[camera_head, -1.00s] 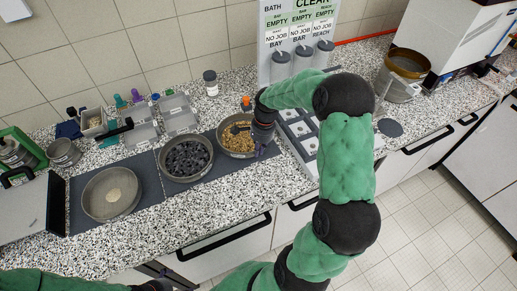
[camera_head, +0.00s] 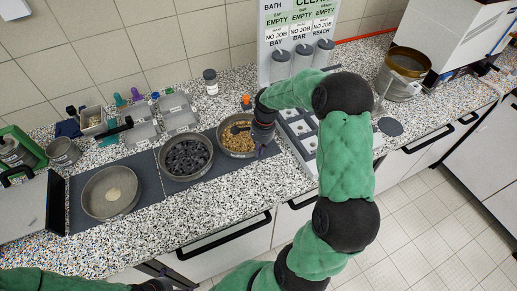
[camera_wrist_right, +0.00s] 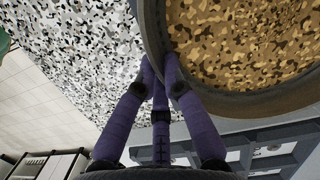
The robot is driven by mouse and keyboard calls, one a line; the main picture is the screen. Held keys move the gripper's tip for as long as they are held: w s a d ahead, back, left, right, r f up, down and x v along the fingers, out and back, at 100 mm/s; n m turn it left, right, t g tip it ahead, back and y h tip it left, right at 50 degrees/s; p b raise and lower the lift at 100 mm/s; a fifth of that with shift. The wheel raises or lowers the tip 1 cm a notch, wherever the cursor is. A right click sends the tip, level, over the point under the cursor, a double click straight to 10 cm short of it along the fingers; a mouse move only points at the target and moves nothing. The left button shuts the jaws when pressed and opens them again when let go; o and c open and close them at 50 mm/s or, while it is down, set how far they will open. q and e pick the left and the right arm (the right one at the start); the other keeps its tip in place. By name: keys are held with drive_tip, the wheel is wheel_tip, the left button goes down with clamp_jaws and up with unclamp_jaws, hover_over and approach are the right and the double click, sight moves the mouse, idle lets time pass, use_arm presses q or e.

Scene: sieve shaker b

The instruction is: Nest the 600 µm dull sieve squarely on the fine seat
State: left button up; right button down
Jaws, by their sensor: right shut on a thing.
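A round grey-rimmed vessel (camera_head: 226,152) with golden grains stands on the dark mat, right of a similar vessel (camera_head: 163,172) with dark lumps and one (camera_head: 90,205) with a pale heap. My right gripper (camera_head: 262,150) is at the right side of the golden-grain vessel. In the right wrist view, my right gripper (camera_wrist_right: 160,72) is shut on its rim (camera_wrist_right: 215,105). I cannot read any mesh label, so I cannot tell which is the 600 µm dull sieve or the fine seat. The end of my left gripper (camera_head: 155,286) shows at the bottom edge; its fingers are unclear.
Grey trays (camera_head: 178,112) and small coloured-topped items stand behind the mat. A slotted rack (camera_head: 300,130) is partly behind my right arm. A brass-coloured sieve (camera_head: 409,62) sits by a white machine (camera_head: 455,40). A grey cylinder (camera_head: 63,152) stands at left. Speckled counter is bare in front.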

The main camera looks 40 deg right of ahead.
drive_tip(key=shift+f, duration=0.2)
drive_tip(key=c, duration=1.3)
unclamp_jaws()
drive_tip(key=shift+o, duration=0.2)
wheel_tip(320, 180, up, 7)
drive_tip(key=p, duration=0.5)
